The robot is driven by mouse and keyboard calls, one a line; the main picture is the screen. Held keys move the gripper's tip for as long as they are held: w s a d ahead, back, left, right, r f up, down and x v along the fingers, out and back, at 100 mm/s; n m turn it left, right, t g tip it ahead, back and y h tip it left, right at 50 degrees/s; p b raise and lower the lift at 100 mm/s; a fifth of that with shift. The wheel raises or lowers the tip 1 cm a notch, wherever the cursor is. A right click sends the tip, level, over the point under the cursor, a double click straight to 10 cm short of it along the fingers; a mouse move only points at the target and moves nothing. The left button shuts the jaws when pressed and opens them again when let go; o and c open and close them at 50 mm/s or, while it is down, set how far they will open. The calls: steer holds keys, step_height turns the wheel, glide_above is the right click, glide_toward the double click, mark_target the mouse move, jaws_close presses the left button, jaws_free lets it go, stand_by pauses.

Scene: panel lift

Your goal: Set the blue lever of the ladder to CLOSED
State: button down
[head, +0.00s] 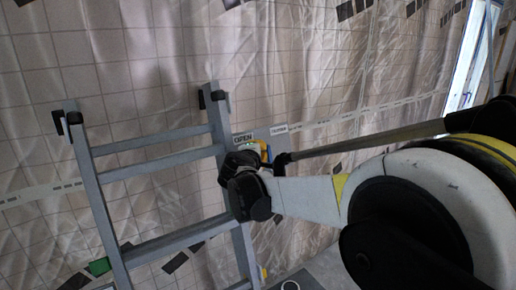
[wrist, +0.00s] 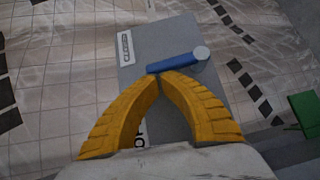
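The ladder (head: 90,185) leans along the wall in the head view. In the wrist view the blue lever (wrist: 172,64) runs left and slightly down from a pale round pivot (wrist: 201,53) on a grey plate (wrist: 185,28). The CLOSED label (wrist: 126,47) is at the plate's upper left. The other label (wrist: 140,134) is lower and partly hidden behind a finger. The lever's free end points between the two labels. My gripper (wrist: 161,75) has its yellow fingertips together just below the lever's free half; contact cannot be told.
A tiled wall covered with clear plastic sheeting stands behind the ladder. A green block (wrist: 305,112) shows at the right of the wrist view. Dark tile pieces (wrist: 240,73) are scattered beside the plate.

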mark_target(269, 146)
steer(key=shift+w+d+r+m+g+p, duration=0.25)
steer(key=shift+w+d+m+g+p, duration=0.1)
steer(key=shift+m+g+p, duration=0.2)
steer(key=shift+w+d+r+m+g+p, duration=0.2)
steer(key=shift+d+m+g+p, duration=0.15)
steer(key=shift+m+g+p, duration=0.15)
steer(key=shift+w+d+f+m+g+y+p, duration=0.1)
steer(key=shift+w+d+m+g+y+p, duration=0.15)
steer(key=shift+m+g+p, duration=0.2)
steer(key=shift+w+d+m+g+y+p, duration=0.15)
steer(key=shift+w+d+m+g+p, duration=0.15)
steer(key=shift+m, duration=0.2)
steer(key=shift+d, duration=0.25)
steer(key=shift+w+d+f, duration=0.1)
